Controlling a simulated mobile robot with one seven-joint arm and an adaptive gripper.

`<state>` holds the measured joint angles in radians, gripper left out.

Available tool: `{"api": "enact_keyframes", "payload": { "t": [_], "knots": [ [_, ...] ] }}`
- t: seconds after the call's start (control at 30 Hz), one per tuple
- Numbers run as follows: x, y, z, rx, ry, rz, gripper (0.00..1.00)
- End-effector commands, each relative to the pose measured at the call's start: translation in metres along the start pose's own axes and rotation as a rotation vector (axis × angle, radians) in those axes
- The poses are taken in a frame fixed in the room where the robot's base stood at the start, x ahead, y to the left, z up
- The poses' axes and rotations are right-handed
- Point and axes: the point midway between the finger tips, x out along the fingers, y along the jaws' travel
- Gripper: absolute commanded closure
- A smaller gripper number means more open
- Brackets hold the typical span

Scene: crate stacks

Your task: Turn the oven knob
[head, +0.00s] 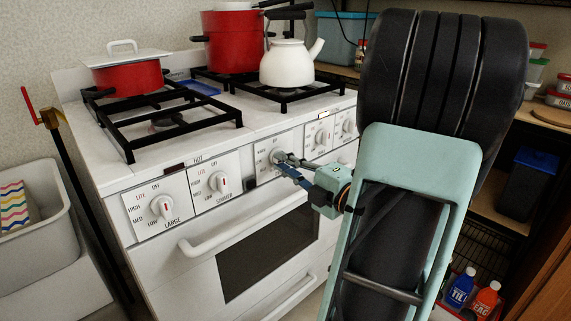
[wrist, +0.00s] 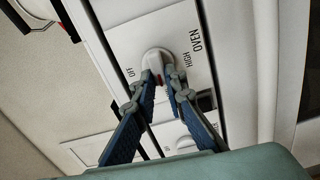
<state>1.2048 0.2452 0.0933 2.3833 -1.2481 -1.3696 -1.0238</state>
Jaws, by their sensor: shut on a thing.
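The oven knob (wrist: 157,57) is a white knob on the stove's front panel, with OFF, HIGH and OVEN lettering beside it in the wrist view. It shows in the head view as the middle knob (head: 276,156), partly hidden by my fingertips. My gripper (wrist: 162,82) is shut on the knob's raised grip, with one blue-grey finger on each side and a red mark between the tips. In the head view my gripper (head: 285,163) reaches the panel from the right.
Burner knobs sit on both sides, such as the LARGE knob (head: 162,207) and the SIMMER knob (head: 219,182). The oven door handle (head: 245,222) sticks out below. A red pot (head: 128,77) and a white kettle (head: 288,63) stand on the stove top.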

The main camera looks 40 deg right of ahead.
Motion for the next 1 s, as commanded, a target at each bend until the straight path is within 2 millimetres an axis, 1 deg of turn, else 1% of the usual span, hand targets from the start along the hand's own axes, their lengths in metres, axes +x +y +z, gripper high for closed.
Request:
{"api": "enact_keyframes", "payload": {
  "t": [0.23, 0.7, 0.73, 0.87, 1.0],
  "knots": [
    [-0.0002, -0.0011, 0.0001, -0.060, -0.001, 0.000, 1.00],
    [-0.0003, -0.0011, 0.0004, -0.070, -0.001, 0.000, 1.00],
    [-0.0003, -0.0012, 0.0004, -0.070, -0.001, 0.000, 0.85],
    [-0.0003, -0.0011, 0.0003, -0.070, -0.001, 0.000, 0.71],
    [-0.0002, -0.0010, 0.0003, -0.070, -0.001, 0.000, 0.71]
  ]
}}
